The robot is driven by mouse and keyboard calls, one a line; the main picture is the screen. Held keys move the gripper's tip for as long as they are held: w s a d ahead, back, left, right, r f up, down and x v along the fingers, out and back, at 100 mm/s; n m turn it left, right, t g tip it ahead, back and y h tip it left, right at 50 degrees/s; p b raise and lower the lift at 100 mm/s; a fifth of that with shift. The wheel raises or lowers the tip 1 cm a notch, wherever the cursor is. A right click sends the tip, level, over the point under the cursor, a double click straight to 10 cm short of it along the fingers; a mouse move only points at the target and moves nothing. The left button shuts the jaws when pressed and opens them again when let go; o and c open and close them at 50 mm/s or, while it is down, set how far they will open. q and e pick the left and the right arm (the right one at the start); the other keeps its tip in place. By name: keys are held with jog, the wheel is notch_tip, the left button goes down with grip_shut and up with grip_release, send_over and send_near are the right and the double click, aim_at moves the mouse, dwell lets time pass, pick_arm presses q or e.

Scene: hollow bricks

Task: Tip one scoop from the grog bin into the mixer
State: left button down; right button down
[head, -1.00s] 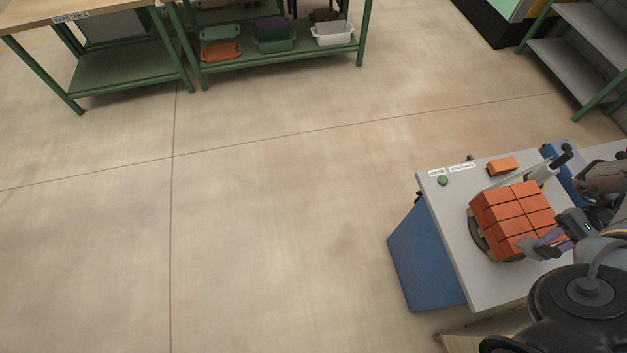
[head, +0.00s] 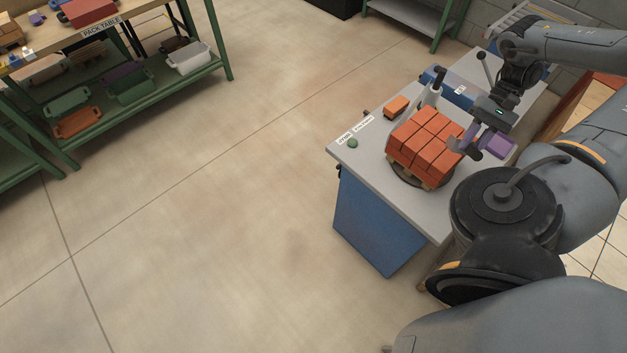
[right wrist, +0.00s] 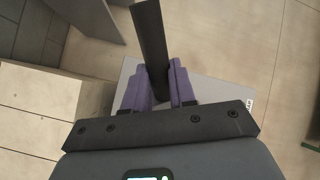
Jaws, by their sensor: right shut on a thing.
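My right gripper (head: 478,143) is beside the right side of a stack of orange bricks in the head view. I cannot tell whether it touches them. In the right wrist view its purple fingers (right wrist: 161,75) are shut on a dark, narrow bar (right wrist: 151,40) that sticks out beyond the fingertips. I cannot make out the grog bin or the mixer in any view. My left gripper is not in view.
The brick stack (head: 428,140) stands on a small pallet on a grey bench (head: 375,178) with a blue side panel (head: 375,225). A single orange brick (head: 396,106) lies near a lever device. A green shelf table (head: 225,70) holds trays at the upper left. Open floor lies between.

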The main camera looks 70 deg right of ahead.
jog(key=shift+r+h+b, duration=0.3)
jog(key=shift+h+b, duration=0.35)
jog(key=shift+h, duration=0.15)
jog(key=r+h+p, duration=0.1)
jog(key=p, duration=0.2)
jog(key=shift+r, duration=0.35)
jog(key=h+p, duration=0.1)
jog(key=p, duration=0.5)
jog(key=shift+r+n+p, duration=0.2)
jog(key=shift+n+p, duration=0.1)
jog(key=shift+p, duration=0.1)
jog(key=shift+f+h+p, duration=0.1)
jog(key=shift+h+p, duration=0.3)
jog(key=shift+p, duration=0.15)
jog(key=shift+f, duration=0.1)
